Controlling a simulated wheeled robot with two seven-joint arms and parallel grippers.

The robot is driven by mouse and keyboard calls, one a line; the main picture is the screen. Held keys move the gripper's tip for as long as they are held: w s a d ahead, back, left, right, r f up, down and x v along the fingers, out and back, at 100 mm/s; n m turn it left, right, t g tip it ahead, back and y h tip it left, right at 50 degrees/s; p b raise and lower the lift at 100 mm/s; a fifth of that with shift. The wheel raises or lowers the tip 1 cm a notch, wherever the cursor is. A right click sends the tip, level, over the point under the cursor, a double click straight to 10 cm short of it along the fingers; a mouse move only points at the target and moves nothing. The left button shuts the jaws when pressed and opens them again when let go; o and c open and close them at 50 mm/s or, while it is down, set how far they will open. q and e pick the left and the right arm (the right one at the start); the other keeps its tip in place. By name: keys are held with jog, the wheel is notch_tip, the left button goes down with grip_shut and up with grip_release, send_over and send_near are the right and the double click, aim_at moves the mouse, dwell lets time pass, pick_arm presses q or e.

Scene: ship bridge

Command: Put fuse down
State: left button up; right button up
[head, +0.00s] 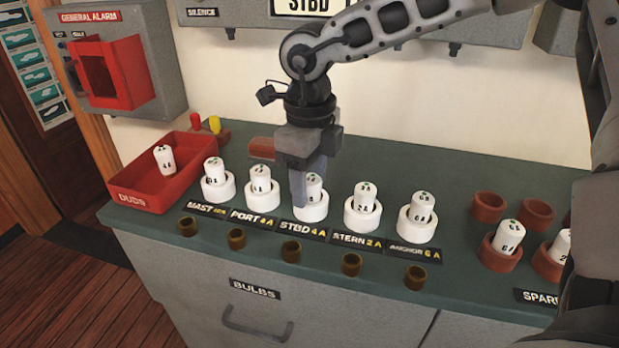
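My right gripper (305,192) points down at the white holder (303,212) behind the STBD 4A label. A white fuse (316,184) stands upright in or just over that holder. A finger covers the fuse's left side, and the far finger is hidden, so I cannot tell whether the gripper grips it. Other white fuses stand upright in the MAST (212,170), PORT (261,179), STERN (365,196) and ANCHOR (422,206) holders. My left gripper is out of view.
A red DUDS tray (130,193) at left holds one white fuse (165,159). Brown spare holders (489,206) at right carry some fuses; my arm partly covers that area. Small brass-coloured rings (291,251) line the green counter's front edge. A red alarm box (118,70) hangs at back left.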

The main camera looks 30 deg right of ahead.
aim_at(309, 178)
jog(key=shift+r+p, duration=0.5)
jog(key=shift+p, duration=0.15)
notch_tip(309, 178, up, 12)
jog(key=shift+f, duration=0.15)
dwell(0.3)
